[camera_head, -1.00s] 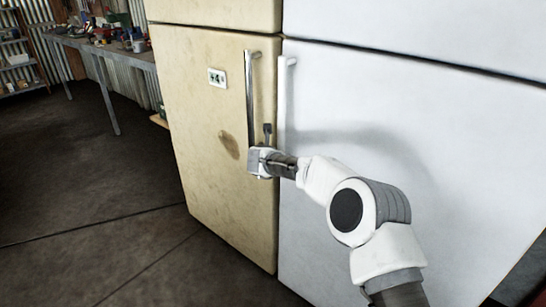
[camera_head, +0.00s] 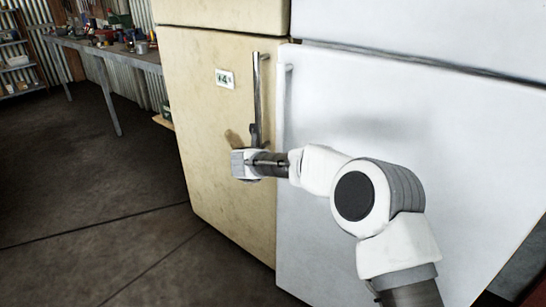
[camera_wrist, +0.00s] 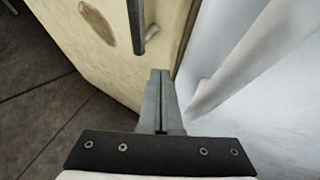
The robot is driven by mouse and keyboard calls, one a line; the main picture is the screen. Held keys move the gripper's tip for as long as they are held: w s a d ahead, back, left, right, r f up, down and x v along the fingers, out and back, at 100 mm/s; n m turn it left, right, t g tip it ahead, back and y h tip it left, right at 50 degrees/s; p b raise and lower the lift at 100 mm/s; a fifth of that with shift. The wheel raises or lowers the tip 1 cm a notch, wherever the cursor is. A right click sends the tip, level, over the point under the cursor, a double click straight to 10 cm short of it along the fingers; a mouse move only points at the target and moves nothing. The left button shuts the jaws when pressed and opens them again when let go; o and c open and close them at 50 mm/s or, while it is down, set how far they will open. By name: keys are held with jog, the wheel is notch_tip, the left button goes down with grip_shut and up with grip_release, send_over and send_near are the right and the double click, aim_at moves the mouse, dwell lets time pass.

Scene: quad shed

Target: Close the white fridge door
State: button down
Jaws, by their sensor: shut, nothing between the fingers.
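The white fridge door (camera_head: 400,120) fills the right of the head view. Its left edge stands out a little past the upper white door, so it looks slightly ajar. Its white handle (camera_head: 288,90) runs down near that edge; in the wrist view the handle (camera_wrist: 232,75) is right of my fingers. My gripper (camera_head: 253,129) is shut and empty, in front of the cream fridge by the seam between the fridges. In the wrist view the closed fingers (camera_wrist: 160,73) point at that seam. I cannot tell whether they touch the door. My arm hides part of the door and its lower handle.
The cream fridge (camera_head: 205,120) stands directly left, with a metal handle (camera_head: 257,90) close to my fingers. A workbench (camera_head: 105,42) with clutter is at the back left. The concrete floor (camera_head: 70,190) at left is clear.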

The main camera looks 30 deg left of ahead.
jog(key=s+r, duration=0.2)
jog(key=s, duration=0.1)
jog(key=n+t+p, duration=0.2)
jog(key=n+t, duration=0.3)
jog(key=n, duration=2.6)
send_near(295, 191)
jog(key=s+d+f, duration=0.1)
jog(key=f, duration=0.1)
jog(key=s+d+r+n+g+y, duration=0.2)
jog(key=n+y, duration=0.2)
jog(key=n, duration=1)
jog(key=s+d+r+n+g+y, duration=0.1)
jog(key=s+d+r+n+y, duration=0.2)
jog(key=n, duration=1)
jog(key=shift+y, duration=0.6)
jog(key=shift+w+a+f+b, duration=0.15)
jog(key=shift+w+a+b, duration=0.3)
jog(key=shift+w+a, duration=1.15)
jog(key=shift+w+a+f+b, duration=0.2)
jog(key=shift+w+a+b, duration=0.4)
jog(key=shift+w, duration=1.9)
jog(key=shift+w+a+f+b, duration=0.15)
jog(key=shift+w+a+b, duration=0.15)
jog(key=shift+w+a, duration=1.35)
